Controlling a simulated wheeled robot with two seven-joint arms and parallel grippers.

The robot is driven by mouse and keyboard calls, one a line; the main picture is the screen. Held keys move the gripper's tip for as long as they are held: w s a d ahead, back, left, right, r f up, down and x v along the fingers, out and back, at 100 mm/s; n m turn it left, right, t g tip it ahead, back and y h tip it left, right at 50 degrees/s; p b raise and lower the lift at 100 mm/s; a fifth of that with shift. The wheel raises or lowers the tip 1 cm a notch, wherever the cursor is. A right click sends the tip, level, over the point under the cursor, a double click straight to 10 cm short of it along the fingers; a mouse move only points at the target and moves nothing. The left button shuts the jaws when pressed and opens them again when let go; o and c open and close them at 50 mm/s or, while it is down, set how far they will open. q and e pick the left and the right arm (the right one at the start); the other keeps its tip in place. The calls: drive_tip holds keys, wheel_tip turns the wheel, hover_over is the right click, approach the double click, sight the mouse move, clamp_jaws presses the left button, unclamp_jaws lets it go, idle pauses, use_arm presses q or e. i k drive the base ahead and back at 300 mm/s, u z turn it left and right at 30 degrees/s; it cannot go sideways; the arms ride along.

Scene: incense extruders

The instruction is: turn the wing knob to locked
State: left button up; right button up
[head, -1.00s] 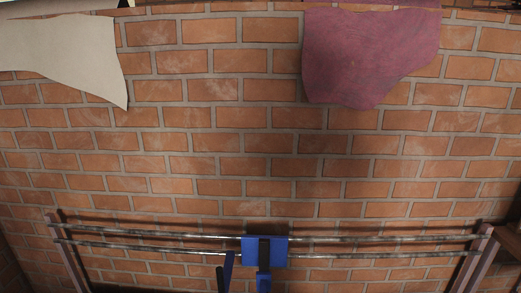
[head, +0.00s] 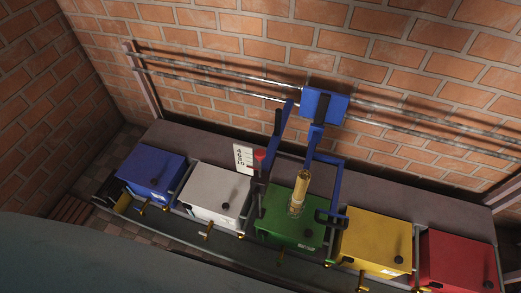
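Small brass fittings stick out along the front of the row of boxes, one of them below the white box (head: 208,231) and another below the blue box (head: 143,208). Dark round knobs sit on the box tops, as on the yellow box (head: 362,245). I cannot tell which of these is the wing knob, or how it is turned. A clear and brass-coloured cylinder (head: 301,190) stands upright over the green box (head: 277,217), beside a blue frame (head: 341,172). Neither of my grippers shows.
A blue carriage (head: 337,108) rides on two wall rails (head: 215,72) above the bench (head: 398,188). A red-topped dark lever (head: 260,155) stands by a white card (head: 242,158). A red box (head: 452,262) is at right. A large teal surface (head: 110,258) covers the lower left.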

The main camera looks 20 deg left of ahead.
sight(255, 194)
drive_tip(key=u, duration=0.65)
drive_tip(key=k, duration=0.5)
drive_tip(key=u, duration=1.9)
drive_tip(key=i, duration=1.2)
drive_tip(key=z, duration=2.7)
